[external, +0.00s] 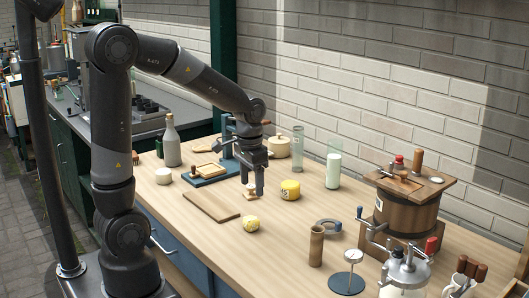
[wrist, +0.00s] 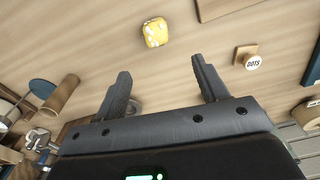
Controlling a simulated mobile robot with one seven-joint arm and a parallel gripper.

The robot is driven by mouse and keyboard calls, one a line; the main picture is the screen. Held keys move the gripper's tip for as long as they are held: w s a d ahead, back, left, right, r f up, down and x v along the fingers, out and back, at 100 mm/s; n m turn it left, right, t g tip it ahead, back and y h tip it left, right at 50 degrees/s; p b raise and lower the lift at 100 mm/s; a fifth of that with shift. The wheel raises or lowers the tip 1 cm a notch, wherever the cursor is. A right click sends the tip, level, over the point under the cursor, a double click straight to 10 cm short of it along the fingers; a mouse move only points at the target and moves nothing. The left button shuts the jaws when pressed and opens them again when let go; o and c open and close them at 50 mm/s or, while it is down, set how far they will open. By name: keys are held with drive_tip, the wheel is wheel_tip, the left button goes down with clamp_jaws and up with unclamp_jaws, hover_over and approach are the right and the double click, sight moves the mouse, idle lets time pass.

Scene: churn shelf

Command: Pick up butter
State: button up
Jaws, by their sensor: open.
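A small yellow lump with pale patches (external: 251,224), which looks like the butter, lies on the wooden worktop near a flat board. In the wrist view the yellow lump (wrist: 155,32) is at top centre, beyond the fingertips and apart from them. A wider yellow round item with dark markings (external: 290,190) stands farther back; I cannot tell exactly what it is. My gripper (external: 253,187) is above the worktop, behind the lump, pointing down. In the wrist view my gripper (wrist: 161,68) has its fingers spread wide with nothing between them.
A flat wooden board (external: 212,206) lies left of the lump. A bamboo cylinder (external: 316,245), a glass of milk (external: 333,171) and a wooden churn (external: 408,205) stand to the right. Bare worktop surrounds the lump.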

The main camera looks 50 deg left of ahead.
sight(255, 216)
drive_tip(key=f, duration=0.6)
drive_tip(key=shift+w+d+f, duration=0.1)
drive_tip(key=shift+w+f, duration=0.25)
drive_tip(key=shift+s+d+f, duration=0.1)
drive_tip(key=shift+d+f, duration=0.05)
drive_tip(key=shift+f, duration=2.55)
drive_tip(key=c, duration=1.1)
